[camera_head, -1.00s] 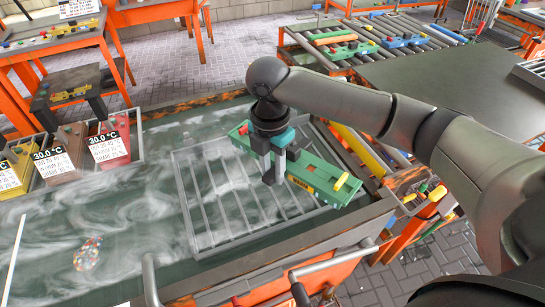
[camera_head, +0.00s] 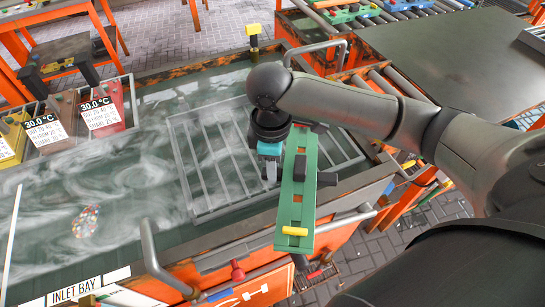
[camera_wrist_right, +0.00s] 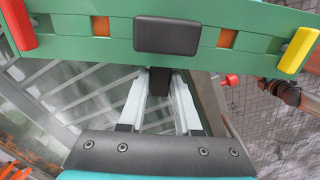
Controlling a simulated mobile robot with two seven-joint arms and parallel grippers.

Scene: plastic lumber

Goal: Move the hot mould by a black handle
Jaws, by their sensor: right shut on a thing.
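The mould is a long green bar (camera_head: 307,205) with orange marks, a yellow knob (camera_head: 295,231) at its near end and black handles. My right gripper (camera_head: 270,172) is shut on a black handle (camera_wrist_right: 160,82) at the mould's side, and the fingers show on both sides of it in the wrist view. A black pad (camera_wrist_right: 167,36) sits on the mould's face there, between red and yellow end pieces. The mould is held above the right front part of the wet tank, with its near end over the tank's edge. My left gripper is not in view.
The tank (camera_head: 120,170) holds misty water and a slatted metal rack (camera_head: 215,160). Labelled moulds (camera_head: 100,112) stand at its left. Bent metal handles (camera_head: 155,255) rise at the front edge. A dark table (camera_head: 440,60) and rollers lie to the right.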

